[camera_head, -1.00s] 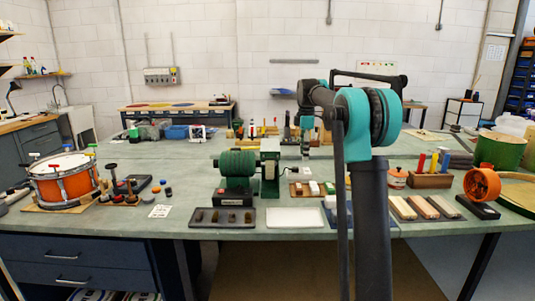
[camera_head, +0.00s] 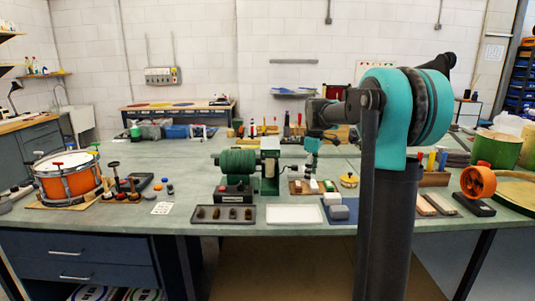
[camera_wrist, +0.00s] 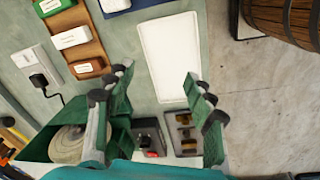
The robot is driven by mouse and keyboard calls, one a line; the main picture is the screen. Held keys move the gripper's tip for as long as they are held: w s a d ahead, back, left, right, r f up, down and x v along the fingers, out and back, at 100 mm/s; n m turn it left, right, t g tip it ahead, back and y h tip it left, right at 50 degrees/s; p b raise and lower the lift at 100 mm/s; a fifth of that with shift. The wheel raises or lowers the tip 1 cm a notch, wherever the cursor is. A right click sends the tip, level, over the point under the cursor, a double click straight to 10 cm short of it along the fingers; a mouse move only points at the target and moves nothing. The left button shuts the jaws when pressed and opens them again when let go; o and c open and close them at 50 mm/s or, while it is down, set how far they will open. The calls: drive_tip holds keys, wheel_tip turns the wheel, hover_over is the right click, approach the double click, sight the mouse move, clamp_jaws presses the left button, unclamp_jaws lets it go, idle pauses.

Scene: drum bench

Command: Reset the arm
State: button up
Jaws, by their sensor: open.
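My arm rises at the right of centre in the head view and reaches left over the bench (camera_head: 180,180). My gripper (camera_head: 309,168) hangs small above the bench, right of the green wheel machine (camera_head: 238,162). In the wrist view my gripper (camera_wrist: 157,77) is open, with two green fingers apart and nothing held. The white tray (camera_wrist: 168,55) lies below and beyond the fingertips. The green machine with its pale wheel (camera_wrist: 75,142) is partly behind the left finger.
A dark tray with brown pieces (camera_head: 223,222) sits beside the white tray (camera_head: 295,222) along the bench's front. A board with small boxes (camera_wrist: 85,30) is behind. An orange drum (camera_head: 68,182) stands left; an orange fan-like device (camera_head: 479,182) stands right. A wooden barrel (camera_wrist: 285,18) shows beyond the bench.

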drive_tip(key=s+f+m+t, duration=0.1)
drive_tip(key=s+f+m, duration=0.3)
drive_tip(key=s+f, duration=0.3)
drive_tip(key=s+d+f+m+t, duration=0.1)
drive_tip(key=s+f+m, duration=0.3)
drive_tip(key=s, duration=1.1)
drive_tip(key=s+d+f+m+t, duration=0.1)
drive_tip(key=s+f+m, duration=0.4)
drive_tip(key=s+f, duration=0.4)
drive_tip(key=shift+s+d+f, duration=0.25)
drive_tip(key=shift+s+f, duration=0.15)
drive_tip(key=shift+s, duration=0.55)
